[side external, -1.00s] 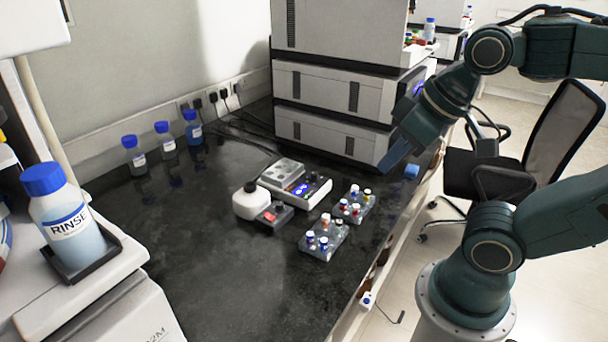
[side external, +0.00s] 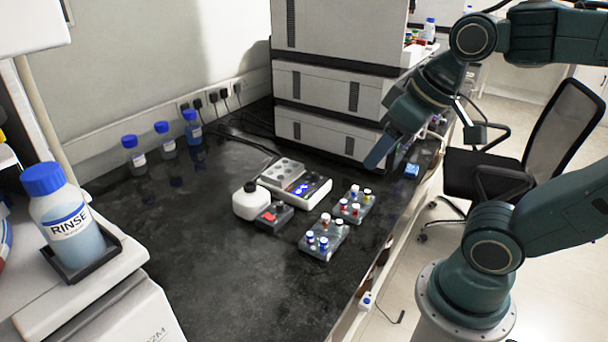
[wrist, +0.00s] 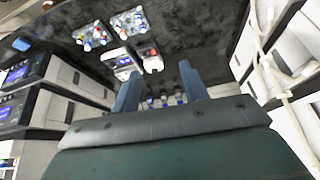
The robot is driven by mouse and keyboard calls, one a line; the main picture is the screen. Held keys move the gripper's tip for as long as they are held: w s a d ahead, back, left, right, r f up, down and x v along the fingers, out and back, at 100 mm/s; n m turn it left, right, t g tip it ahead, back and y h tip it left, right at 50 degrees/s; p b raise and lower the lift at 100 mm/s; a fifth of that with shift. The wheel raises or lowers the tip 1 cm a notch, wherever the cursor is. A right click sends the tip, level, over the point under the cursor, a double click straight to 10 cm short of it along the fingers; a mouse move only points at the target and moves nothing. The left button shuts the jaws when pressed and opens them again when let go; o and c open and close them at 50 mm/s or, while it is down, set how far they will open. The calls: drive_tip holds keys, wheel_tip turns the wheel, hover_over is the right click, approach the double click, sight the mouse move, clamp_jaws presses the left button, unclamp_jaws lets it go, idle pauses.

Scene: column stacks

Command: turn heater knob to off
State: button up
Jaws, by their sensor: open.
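The heater (side external: 298,185) is a low light-grey unit with a block of round wells and a lit blue display, standing mid-bench. A small dark knob (side external: 308,178) seems to sit by the display; its setting is too small to read. In the wrist view the heater (wrist: 122,62) lies beyond the left finger. My gripper (side external: 374,160) is above the bench, right of the heater and in front of the instrument stack, apart from both. In the wrist view my gripper (wrist: 159,70) is open, with nothing held between the fingers.
A white bottle (side external: 250,203) and a dark box with a red switch (side external: 273,216) stand beside the heater. Two vial racks (side external: 324,236) (side external: 355,205) lie in front. The instrument stack (side external: 325,130) rises behind; a blue object (side external: 411,171) lies near the bench edge.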

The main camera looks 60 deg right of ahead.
drive_tip(key=w+d+r+m+g, duration=0.1)
drive_tip(key=w+d+m, duration=0.15)
drive_tip(key=w, duration=0.35)
drive_tip(key=w+d+r+m+g, duration=0.1)
drive_tip(key=w+d+r+m, duration=0.15)
drive_tip(key=w, duration=0.25)
drive_tip(key=m+g, duration=0.3)
drive_tip(key=m, duration=1.2)
hover_over(314, 173)
wheel_tip(314, 173, down, 20)
drive_tip(key=f, duration=0.1)
drive_tip(key=shift+s+r, duration=0.1)
drive_tip(key=shift+r, duration=0.1)
wheel_tip(314, 173, down, 14)
drive_tip(key=shift+r, duration=0.15)
